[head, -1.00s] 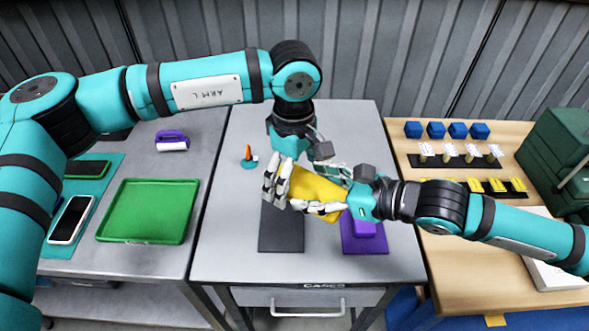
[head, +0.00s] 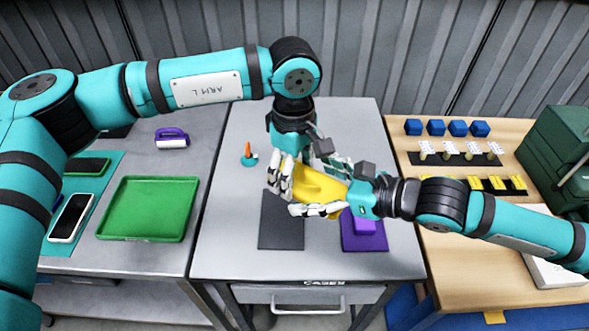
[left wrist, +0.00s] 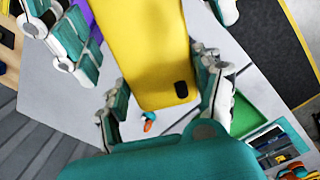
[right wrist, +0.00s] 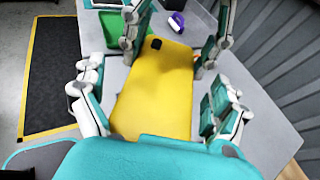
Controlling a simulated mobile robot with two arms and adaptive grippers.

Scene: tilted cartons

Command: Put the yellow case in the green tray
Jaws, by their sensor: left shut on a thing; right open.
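The yellow case (head: 318,186) is held in the air above the middle table, near the dark mat. My left gripper (head: 282,178) comes down from above and is shut on the case's left end. My right gripper (head: 330,200) reaches in from the right with its fingers open around the case. The case fills the middle of the left wrist view (left wrist: 155,50) and of the right wrist view (right wrist: 152,95), between the fingers of both grippers. The green tray (head: 148,208) lies empty on the left table.
A dark mat (head: 281,225) and a purple block (head: 366,222) on a purple mat are on the middle table, with an orange-tipped item (head: 248,154) behind. Phones (head: 70,218) and a purple-handled item (head: 172,138) lie near the tray. Blue cubes (head: 436,129) stand on the right table.

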